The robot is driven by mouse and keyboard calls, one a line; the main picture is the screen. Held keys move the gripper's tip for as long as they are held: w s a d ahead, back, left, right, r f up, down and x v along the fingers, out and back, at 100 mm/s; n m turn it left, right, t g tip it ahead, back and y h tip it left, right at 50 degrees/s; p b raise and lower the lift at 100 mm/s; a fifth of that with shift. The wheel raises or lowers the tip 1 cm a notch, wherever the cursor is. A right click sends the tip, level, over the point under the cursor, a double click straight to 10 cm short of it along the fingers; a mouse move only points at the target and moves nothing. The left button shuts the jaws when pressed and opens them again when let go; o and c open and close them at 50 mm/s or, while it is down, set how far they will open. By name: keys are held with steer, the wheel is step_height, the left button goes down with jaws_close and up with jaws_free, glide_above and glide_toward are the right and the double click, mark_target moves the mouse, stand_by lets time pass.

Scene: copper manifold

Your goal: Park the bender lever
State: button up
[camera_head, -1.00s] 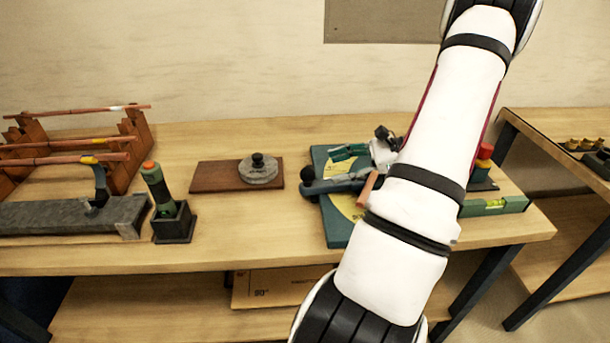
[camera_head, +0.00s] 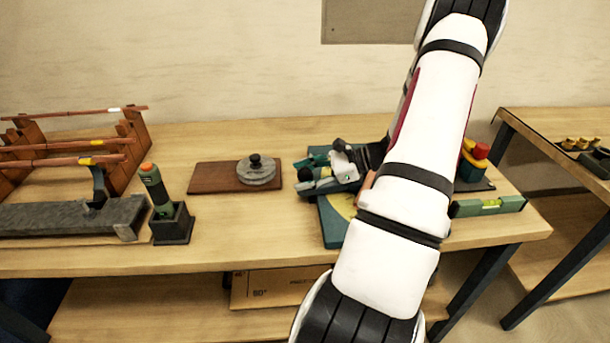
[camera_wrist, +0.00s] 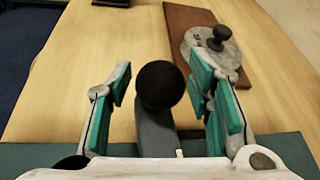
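The bender lever (camera_wrist: 155,133) is a grey bar ending in a round black knob (camera_wrist: 160,86) in the wrist view. My gripper (camera_wrist: 165,98) is open, with its green-padded fingers on either side of the knob. I see a gap on each side, so the pads do not appear to grip it. In the head view my gripper (camera_head: 325,168) is low over the left part of the bender's teal base plate (camera_head: 332,228), which has a yellow disc. My arm hides most of the bender, and the gripper covers much of the lever.
A brown board (camera_head: 210,177) with a round grey weight (camera_head: 256,172) lies left of the bender. A green-handled tool in a dark holder (camera_head: 173,225) and a rack with copper pipes (camera_head: 120,160) stand farther left. A green level (camera_head: 488,206) lies to the right.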

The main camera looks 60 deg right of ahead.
jaws_close()
steer(key=shift+w+d, duration=0.1)
